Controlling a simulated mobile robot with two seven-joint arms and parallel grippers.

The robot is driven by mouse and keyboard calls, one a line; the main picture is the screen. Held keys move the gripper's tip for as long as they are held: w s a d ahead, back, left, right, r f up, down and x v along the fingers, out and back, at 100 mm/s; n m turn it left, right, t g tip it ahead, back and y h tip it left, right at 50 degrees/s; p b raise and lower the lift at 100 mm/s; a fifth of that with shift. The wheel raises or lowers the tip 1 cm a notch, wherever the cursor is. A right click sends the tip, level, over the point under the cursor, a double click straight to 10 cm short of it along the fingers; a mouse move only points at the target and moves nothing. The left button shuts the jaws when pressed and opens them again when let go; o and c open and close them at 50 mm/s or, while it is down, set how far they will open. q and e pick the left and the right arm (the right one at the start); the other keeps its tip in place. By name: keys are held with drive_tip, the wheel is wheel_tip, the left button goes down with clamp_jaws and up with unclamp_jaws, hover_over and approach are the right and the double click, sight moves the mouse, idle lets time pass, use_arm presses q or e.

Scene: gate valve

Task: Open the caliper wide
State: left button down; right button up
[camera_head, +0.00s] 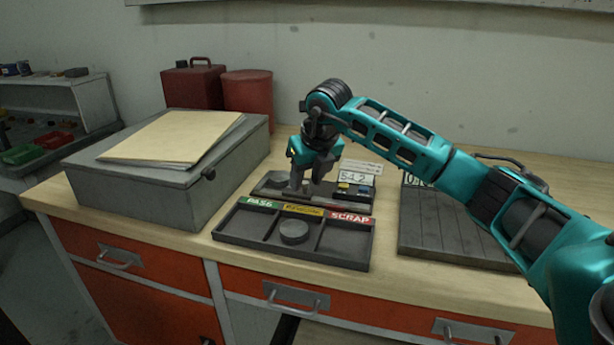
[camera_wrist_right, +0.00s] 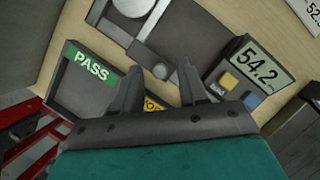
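The caliper lies on a dark base (camera_head: 268,190) behind the sorting tray, partly hidden by my right gripper. In the wrist view its pale metal bar and jaw (camera_wrist_right: 152,22) run up from a dark slider, with a small round knob (camera_wrist_right: 160,71). Its display (camera_wrist_right: 262,64) reads 54.2 and also shows in the head view (camera_head: 354,178). My right gripper (camera_head: 307,188) points down over the caliper. In the wrist view its fingers (camera_wrist_right: 160,72) stand apart with a clear gap, the knob appearing between the tips; contact cannot be told. My left gripper is not in view.
The sorting tray (camera_head: 228,227) has PASS and SCRAP labels and a grey disc (camera_head: 294,231) in its middle compartment. A grey case (camera_head: 135,195) with a folder (camera_head: 175,137) stands left. A dark slatted plate (camera_head: 445,230) lies right, under my arm. Red containers (camera_head: 247,92) stand behind.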

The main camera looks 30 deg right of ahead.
drive_tip(key=c, duration=0.5)
clamp_jaws()
drive_tip(key=shift+d, duration=0.1)
drive_tip(key=shift+s+d, duration=0.25)
drive_tip(key=shift+s, duration=0.1)
drive_tip(key=shift+s+d, duration=0.3)
drive_tip(key=shift+s, duration=0.05)
drive_tip(key=o, duration=0.6)
unclamp_jaws()
drive_tip(key=shift+c, duration=0.2)
